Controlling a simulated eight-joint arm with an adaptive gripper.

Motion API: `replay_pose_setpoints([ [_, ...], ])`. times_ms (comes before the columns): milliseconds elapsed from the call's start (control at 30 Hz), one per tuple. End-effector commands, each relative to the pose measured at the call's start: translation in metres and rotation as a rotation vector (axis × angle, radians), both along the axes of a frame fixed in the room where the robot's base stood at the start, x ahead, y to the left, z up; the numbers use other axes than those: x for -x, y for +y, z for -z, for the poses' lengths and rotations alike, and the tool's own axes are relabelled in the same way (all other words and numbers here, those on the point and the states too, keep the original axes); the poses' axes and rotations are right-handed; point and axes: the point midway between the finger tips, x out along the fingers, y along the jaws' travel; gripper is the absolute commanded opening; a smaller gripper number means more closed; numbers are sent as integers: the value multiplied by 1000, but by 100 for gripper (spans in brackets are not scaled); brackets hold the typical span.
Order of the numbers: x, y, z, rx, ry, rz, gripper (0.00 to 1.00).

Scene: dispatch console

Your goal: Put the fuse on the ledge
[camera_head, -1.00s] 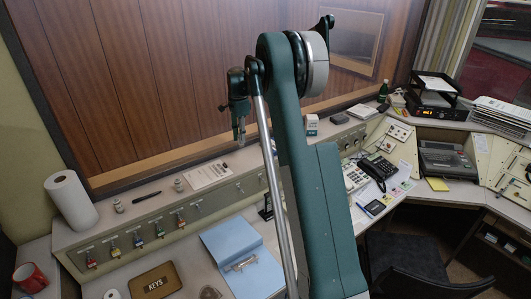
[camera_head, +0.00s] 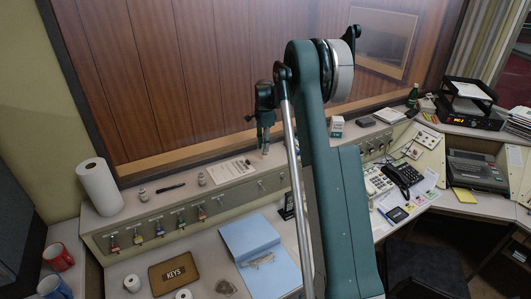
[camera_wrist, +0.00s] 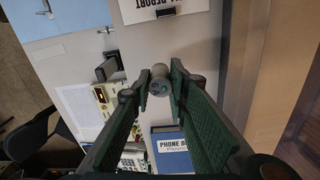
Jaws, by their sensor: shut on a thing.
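My gripper (camera_head: 265,138) is shut on the fuse (camera_wrist: 160,77), a small grey cylinder seen end-on between the fingertips in the wrist view, where my gripper (camera_wrist: 160,86) also shows. In the head view the fuse (camera_head: 265,149) is tiny below the jaws and its detail cannot be made out. The ledge (camera_head: 277,163) is the long beige raised shelf below the wood-panelled window. My gripper is above the ledge in the picture, to the right of a printed sheet (camera_head: 231,170). I cannot tell the height of the gap.
On the ledge stand a paper roll (camera_head: 100,187), two small pale cylinders (camera_head: 143,195), a dark pen (camera_head: 171,187) and a white box (camera_head: 336,127). Keys hang on its front. A blue phone book (camera_wrist: 172,152) shows below my gripper.

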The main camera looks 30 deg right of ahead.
Motion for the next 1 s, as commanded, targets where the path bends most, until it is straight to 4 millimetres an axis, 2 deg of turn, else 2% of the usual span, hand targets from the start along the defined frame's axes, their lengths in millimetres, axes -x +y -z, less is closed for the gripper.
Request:
replay_pose_setpoints([
  [433,0,0,6,0,0,0,4],
  [800,0,0,38,0,0,0,4],
  [1000,0,0,41,0,0,0,4],
])
